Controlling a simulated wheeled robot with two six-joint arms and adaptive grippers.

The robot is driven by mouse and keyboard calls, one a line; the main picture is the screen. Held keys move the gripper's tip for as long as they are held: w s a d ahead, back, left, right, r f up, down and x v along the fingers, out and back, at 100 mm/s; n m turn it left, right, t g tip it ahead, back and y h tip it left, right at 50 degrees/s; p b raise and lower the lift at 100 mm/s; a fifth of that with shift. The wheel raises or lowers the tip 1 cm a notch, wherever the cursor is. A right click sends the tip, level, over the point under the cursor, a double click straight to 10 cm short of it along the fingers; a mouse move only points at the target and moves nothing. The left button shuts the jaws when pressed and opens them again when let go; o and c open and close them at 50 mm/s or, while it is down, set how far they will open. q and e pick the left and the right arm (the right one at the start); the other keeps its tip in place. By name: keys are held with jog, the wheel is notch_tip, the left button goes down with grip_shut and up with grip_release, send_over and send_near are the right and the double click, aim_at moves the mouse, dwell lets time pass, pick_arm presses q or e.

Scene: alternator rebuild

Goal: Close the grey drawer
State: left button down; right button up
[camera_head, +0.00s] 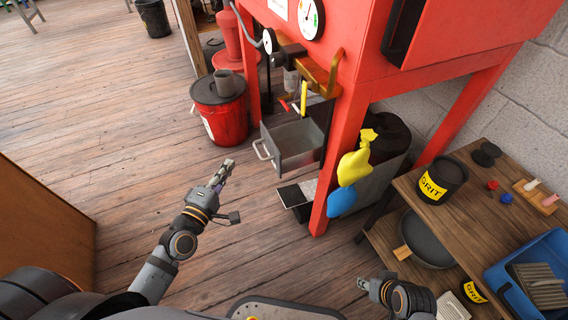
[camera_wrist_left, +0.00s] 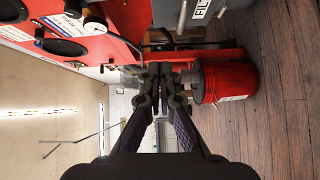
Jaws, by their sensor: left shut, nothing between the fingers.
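The grey drawer (camera_head: 300,150) stands pulled out at the lower part of the red machine, its top open. Its handle (camera_head: 262,149) is on the front, facing left toward my left gripper. My left gripper (camera_head: 228,166) is shut and empty, a short way left of and below the handle, apart from it.
A red bucket (camera_head: 220,120) stands left of the drawer; it also shows in the wrist view (camera_wrist_left: 228,82). A red machine leg (camera_head: 335,150) with yellow and blue bags stands right of it. A wooden table (camera_head: 500,215) is at the right.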

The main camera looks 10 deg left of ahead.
pick_arm(q)
send_near(263, 128)
jog(key=w+a, duration=0.2)
jog(key=w, duration=0.2)
jog(key=d, duration=0.1)
jog(key=w+d+b, duration=0.1)
jog(key=d, duration=0.1)
jog(key=shift+w+d, duration=0.15)
pick_arm(e)
jog(key=shift+w+a+f+t, duration=0.2)
jog(key=shift+a+f+t, duration=0.05)
jog(key=shift+f+t, duration=0.15)
pick_arm(q)
jog(key=shift+r, duration=0.1)
pick_arm(e)
jog(key=shift+s, duration=0.2)
